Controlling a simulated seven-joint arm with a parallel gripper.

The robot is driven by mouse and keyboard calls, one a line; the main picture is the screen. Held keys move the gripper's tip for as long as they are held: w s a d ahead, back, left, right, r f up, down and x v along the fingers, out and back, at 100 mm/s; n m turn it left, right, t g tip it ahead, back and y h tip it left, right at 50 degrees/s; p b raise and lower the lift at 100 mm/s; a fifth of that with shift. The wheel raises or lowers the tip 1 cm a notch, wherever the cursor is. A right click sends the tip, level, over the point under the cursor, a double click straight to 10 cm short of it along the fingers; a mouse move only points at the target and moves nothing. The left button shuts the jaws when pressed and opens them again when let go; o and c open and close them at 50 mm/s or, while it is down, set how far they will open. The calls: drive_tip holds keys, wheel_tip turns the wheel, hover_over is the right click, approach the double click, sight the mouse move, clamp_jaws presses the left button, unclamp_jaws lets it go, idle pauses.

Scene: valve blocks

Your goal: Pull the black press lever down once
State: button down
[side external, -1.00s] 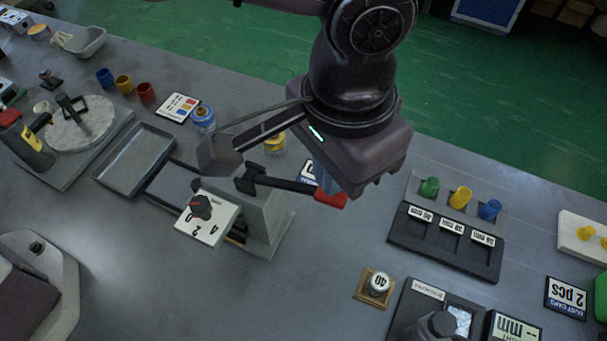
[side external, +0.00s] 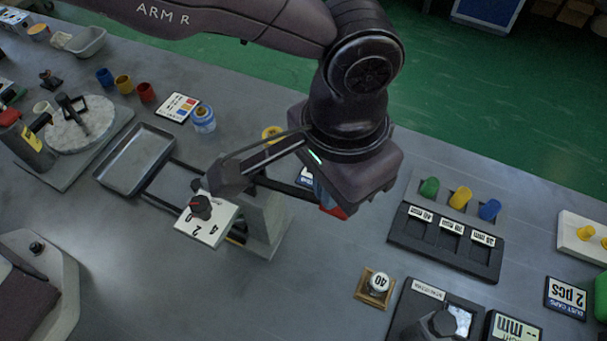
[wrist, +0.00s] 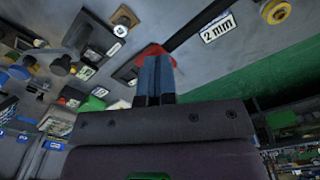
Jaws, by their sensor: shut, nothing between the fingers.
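The black press lever (side external: 285,185) reaches right from the grey press stand (side external: 268,222) and ends in a red grip (side external: 335,212). My gripper (side external: 325,199) points down at the red grip, its blue fingers shut and empty. In the wrist view the blue fingertips (wrist: 154,72) overlap the red grip (wrist: 152,52), seemingly on or just above it; contact cannot be made out. The lever's pivot is hidden behind my wrist bracket in the side view. A white number plate with a black knob (side external: 201,207) is at the front of the press.
A grey tray (side external: 135,160) lies left of the press. A black label rack (side external: 445,242) with coloured caps stands to the right. A wooden block with a "40" piece (side external: 376,288) sits at front right. The table between it and the press is clear.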

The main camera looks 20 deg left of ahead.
drive_tip(key=shift+a+f, duration=0.2)
drive_tip(key=shift+f, duration=1)
drive_tip(key=shift+d+r, duration=0.2)
drive_tip(key=shift+r, duration=3.2)
drive_tip(key=shift+a, duration=0.1)
drive_tip(key=w+a+r+n+t, duration=0.1)
drive_tip(key=a+r, duration=0.5)
drive_tip(key=a, duration=0.4)
drive_tip(key=w+a+r+n+t, duration=0.1)
drive_tip(key=w+a+r, duration=0.1)
drive_tip(key=a+r, duration=0.65)
drive_tip(key=s+a+f+n+t, duration=0.1)
drive_tip(key=s+a+n, duration=0.1)
drive_tip(key=s+a, duration=0.5)
drive_tip(key=s+a+f+n+t, duration=0.2)
drive_tip(key=s+a, duration=0.5)
drive_tip(key=a, duration=0.7)
drive_tip(key=shift+a+t, duration=0.3)
drive_tip(key=shift+a, duration=0.1)
